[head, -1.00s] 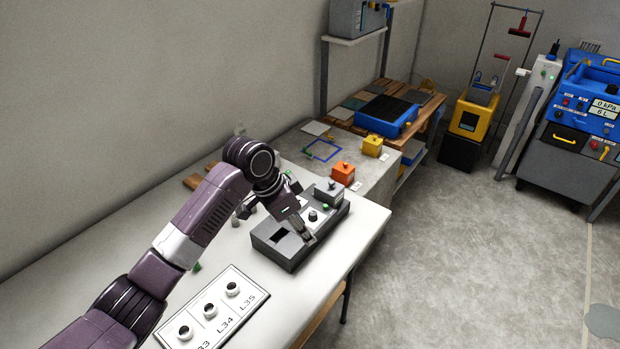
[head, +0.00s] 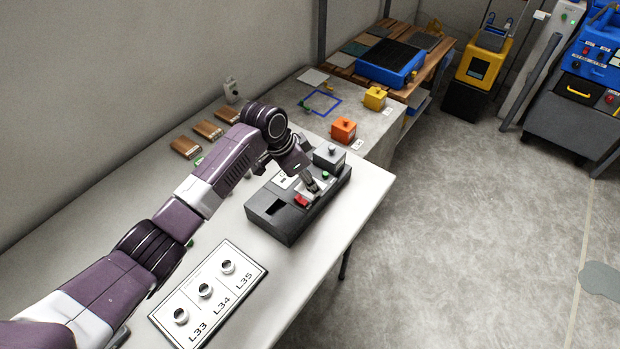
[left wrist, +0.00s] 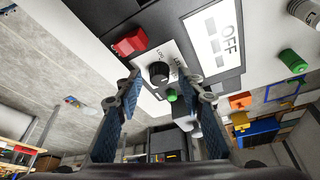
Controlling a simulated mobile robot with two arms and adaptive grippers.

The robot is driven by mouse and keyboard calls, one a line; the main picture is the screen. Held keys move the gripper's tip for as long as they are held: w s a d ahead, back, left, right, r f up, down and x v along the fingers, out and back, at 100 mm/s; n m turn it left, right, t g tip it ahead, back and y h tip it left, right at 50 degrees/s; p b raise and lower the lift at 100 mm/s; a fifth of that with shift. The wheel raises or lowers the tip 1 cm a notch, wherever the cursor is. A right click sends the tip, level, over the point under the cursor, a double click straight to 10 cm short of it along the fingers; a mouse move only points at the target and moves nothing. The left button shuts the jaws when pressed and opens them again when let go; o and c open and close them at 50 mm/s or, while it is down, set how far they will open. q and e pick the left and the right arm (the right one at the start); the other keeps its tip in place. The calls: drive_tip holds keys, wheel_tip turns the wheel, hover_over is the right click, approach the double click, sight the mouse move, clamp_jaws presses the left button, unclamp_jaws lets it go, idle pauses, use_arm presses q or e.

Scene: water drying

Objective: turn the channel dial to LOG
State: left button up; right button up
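The channel dial, a small black round knob (left wrist: 158,72) on a white label plate, shows in the left wrist view. It sits between the fingertips of my left gripper (left wrist: 159,84), which are apart with a gap on each side of the knob. In the head view my left gripper (head: 313,186) points down at the top of the dark grey instrument box (head: 283,228) and hides the dial. A display reading OFF (left wrist: 222,32) is beside the dial. My right gripper is in neither view.
A red switch (left wrist: 130,42) and a green button (left wrist: 172,95) sit close to the dial. A white board (head: 222,294) with round holders labelled L33, L34, L35 lies in front. Wooden blocks (head: 207,130) lie behind. Orange (head: 343,130) and yellow (head: 375,98) boxes stand farther back.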

use_arm(q)
drive_tip(key=c, duration=0.8)
drive_tip(key=shift+c, duration=0.9)
drive_tip(key=shift+d+r+p, duration=0.1)
drive_tip(key=shift+p, duration=0.25)
clamp_jaws()
drive_tip(key=n+t+p, duration=0.1)
drive_tip(key=n+p, duration=0.2)
drive_tip(key=p, duration=0.1)
drive_tip(key=n+t+y+p, duration=0.1)
drive_tip(key=n+p, duration=0.2)
drive_tip(key=p, duration=0.1)
drive_tip(key=shift+s+d+r, duration=0.15)
drive_tip(key=shift+r, duration=0.05)
drive_tip(key=n+y+p, duration=0.1)
drive_tip(key=n+p, duration=0.1)
drive_tip(key=shift+d+f+n, duration=0.1)
drive_tip(key=shift+f+n, duration=0.05)
drive_tip(key=shift+n, duration=0.25)
drive_tip(key=shift+f+n+t+y+p, duration=0.1)
drive_tip(key=shift+n+t+y+p, duration=0.2)
drive_tip(key=shift+n+y+p, duration=0.8)
use_arm(e)
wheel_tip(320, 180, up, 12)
drive_tip(key=b, duration=0.1)
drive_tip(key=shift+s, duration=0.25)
use_arm(q)
drive_tip(key=shift+n, duration=0.6)
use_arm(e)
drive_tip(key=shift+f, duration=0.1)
